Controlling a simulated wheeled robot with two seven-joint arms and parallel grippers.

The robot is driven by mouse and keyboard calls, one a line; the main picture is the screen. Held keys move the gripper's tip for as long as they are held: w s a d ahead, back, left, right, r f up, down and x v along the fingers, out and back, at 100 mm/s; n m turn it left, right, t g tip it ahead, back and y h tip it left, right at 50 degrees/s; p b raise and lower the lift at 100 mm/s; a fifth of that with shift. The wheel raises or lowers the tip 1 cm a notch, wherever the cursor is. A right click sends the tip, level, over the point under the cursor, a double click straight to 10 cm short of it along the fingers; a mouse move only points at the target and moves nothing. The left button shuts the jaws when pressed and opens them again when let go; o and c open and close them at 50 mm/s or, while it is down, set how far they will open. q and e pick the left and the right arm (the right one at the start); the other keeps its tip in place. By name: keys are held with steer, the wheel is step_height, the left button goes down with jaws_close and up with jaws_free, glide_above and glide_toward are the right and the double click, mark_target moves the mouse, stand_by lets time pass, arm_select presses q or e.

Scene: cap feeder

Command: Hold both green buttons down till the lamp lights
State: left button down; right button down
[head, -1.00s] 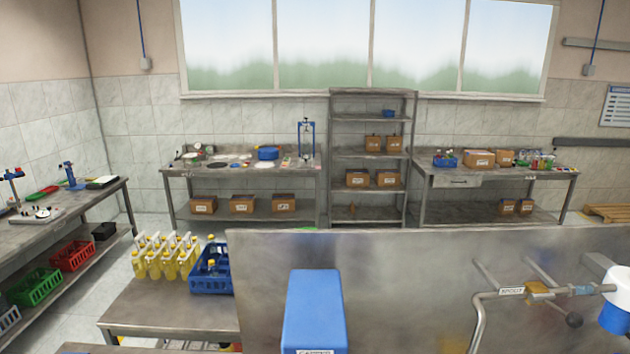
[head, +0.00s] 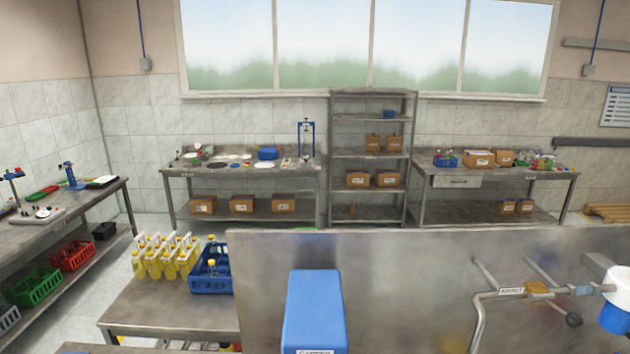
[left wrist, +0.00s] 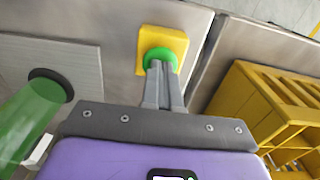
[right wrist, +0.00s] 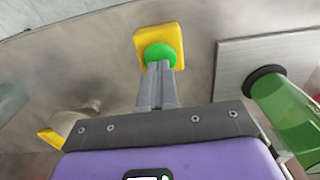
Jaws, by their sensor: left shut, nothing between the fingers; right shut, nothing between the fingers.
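In the left wrist view a green button (left wrist: 159,55) sits on a yellow housing (left wrist: 175,40) on a metal panel. My left gripper (left wrist: 158,66) is shut and empty, with its tips at the button's face. In the right wrist view another green button (right wrist: 159,52) sits on a yellow housing (right wrist: 172,36). My right gripper (right wrist: 158,66) is shut and empty, with its tips at that button's face. I cannot tell how far either button is pressed in. Neither gripper shows in the head view. I cannot make out a lamp in any view.
A steel panel (head: 420,260) with a blue box (head: 314,310) and a bent pipe (head: 477,315) stands in front. A yellow crate (left wrist: 262,105) is right of my left gripper. A green transparent tube shows in the left (left wrist: 30,115) and right (right wrist: 285,110) wrist views.

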steer(key=shift+f, duration=0.8)
stand_by(0.5)
steer(key=shift+r, duration=0.1)
stand_by(0.6)
